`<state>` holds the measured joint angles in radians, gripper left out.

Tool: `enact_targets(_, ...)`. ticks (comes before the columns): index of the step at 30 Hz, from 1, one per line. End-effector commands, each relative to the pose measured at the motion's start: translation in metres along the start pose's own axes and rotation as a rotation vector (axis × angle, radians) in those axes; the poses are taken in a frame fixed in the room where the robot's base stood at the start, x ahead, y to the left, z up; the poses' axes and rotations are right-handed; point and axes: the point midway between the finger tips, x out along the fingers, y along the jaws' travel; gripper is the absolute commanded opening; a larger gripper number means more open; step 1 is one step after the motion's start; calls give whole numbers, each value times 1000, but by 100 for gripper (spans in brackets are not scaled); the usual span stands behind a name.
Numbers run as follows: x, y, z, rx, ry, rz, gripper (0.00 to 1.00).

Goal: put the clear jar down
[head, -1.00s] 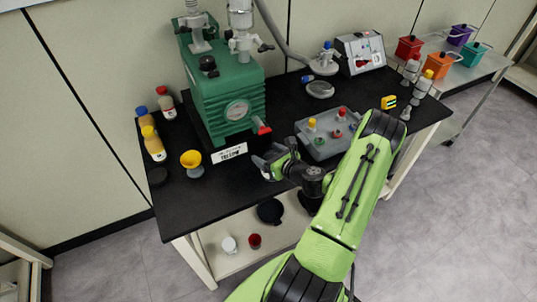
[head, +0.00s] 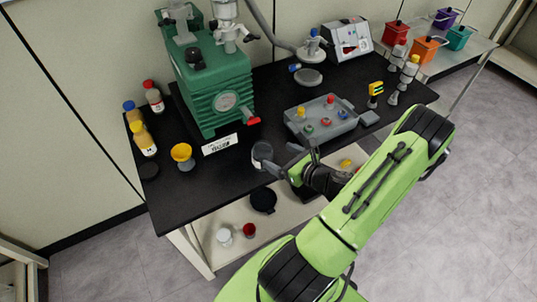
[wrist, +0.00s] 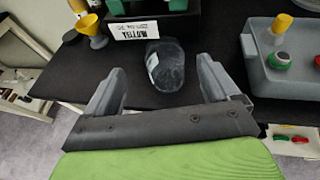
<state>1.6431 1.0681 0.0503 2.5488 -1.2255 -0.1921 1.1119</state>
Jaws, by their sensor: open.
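The clear jar (head: 262,154) stands on the black table top (head: 215,188), near its front edge and in front of the green machine. In the wrist view the jar (wrist: 166,68) is see-through with a pale label on its side. My gripper (head: 284,158) is open, to the right of the jar in the head view. In the wrist view its two fingers (wrist: 160,88) are spread wide, and the jar is just beyond and between their tips, not clasped.
A yellow funnel (head: 181,153) and several capped bottles (head: 143,139) stand on the left. The green machine (head: 207,90) is behind the jar. A grey tray (head: 320,119) with coloured caps lies to the right. A lower shelf holds small cups (head: 224,236).

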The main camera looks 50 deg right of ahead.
Motion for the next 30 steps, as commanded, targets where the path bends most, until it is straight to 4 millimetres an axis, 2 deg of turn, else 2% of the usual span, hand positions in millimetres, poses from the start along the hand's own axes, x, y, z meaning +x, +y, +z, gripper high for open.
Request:
enact_targets(2, 6, 18, 13, -129, 17, 83, 88)
enact_targets(5, 17, 64, 36, -462, 57, 295, 88)
enact_targets(6, 19, 86, 44, -624, 72, 398, 88)
enact_targets(8, 16, 117, 53, -870, 89, 547, 88)
enact_targets(9, 12, 136, 59, -1035, 97, 643, 88)
enact_targets(12, -7, 176, 74, -1452, 100, 864, 88)
enact_targets(15, -33, 203, 93, -1854, 91, 1036, 88)
enact_targets(17, -52, 215, 107, -2082, 78, 1109, 88)
enact_targets(21, -104, 235, 141, -2555, 24, 1181, 88)
enact_targets(24, -140, 240, 157, -2789, -30, 1164, 88)
enact_targets(27, -164, 241, 164, -2914, -75, 1139, 88)
enact_targets(28, -168, 240, 165, 2924, 84, -1129, 88)
enact_targets(30, -172, 240, 166, 2910, 92, -1111, 88)
